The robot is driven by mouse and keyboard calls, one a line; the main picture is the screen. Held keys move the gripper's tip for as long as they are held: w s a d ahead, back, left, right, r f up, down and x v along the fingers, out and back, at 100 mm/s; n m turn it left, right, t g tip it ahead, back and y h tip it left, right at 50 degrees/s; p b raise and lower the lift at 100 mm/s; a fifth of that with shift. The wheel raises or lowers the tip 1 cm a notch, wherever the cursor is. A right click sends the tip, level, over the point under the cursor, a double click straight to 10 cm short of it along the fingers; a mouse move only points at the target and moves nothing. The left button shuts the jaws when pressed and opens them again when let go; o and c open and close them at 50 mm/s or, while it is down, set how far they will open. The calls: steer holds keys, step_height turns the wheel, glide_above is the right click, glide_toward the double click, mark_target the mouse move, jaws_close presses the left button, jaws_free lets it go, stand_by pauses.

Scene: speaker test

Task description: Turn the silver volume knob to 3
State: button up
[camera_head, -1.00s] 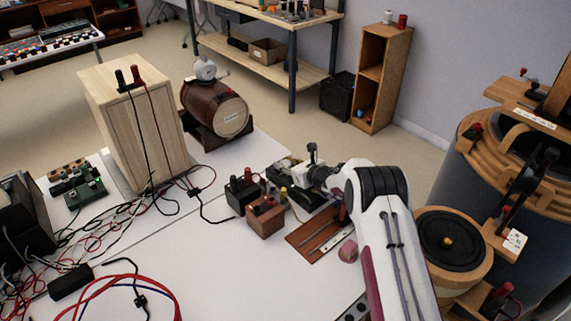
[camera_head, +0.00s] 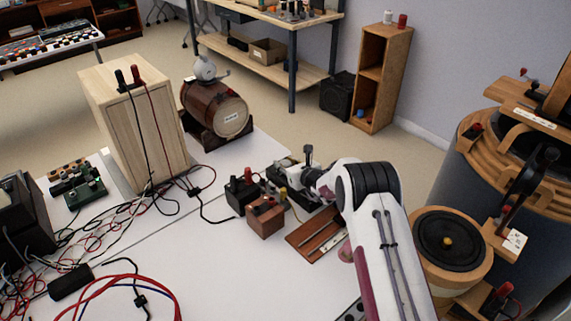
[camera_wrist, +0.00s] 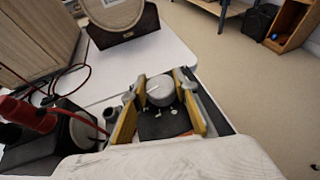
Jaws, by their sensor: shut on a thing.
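The silver volume knob (camera_wrist: 161,92) is round and grey-white, on a dark panel with small white marks (camera_wrist: 164,124). I cannot read the number it points at. My gripper (camera_wrist: 160,80) has its two yellow-padded fingers closed on the knob's sides, one left and one right. In the head view my gripper (camera_head: 300,177) is over the small black device (camera_head: 303,196) on the white table. There the knob is hidden by my gripper and arm.
Close left of the device stand a black box (camera_head: 241,189) and a brown wooden box (camera_head: 265,219) with terminals. A wooden board (camera_head: 315,236) lies in front. A tall wooden speaker (camera_head: 140,125) and a barrel speaker (camera_head: 214,110) stand behind. Cables cover the table's left.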

steer(key=shift+r, duration=0.15)
steer(key=o, duration=1.1)
steer(key=shift+s+d, duration=0.1)
steer(key=shift+s, duration=0.05)
steer(key=shift+v, duration=5.8)
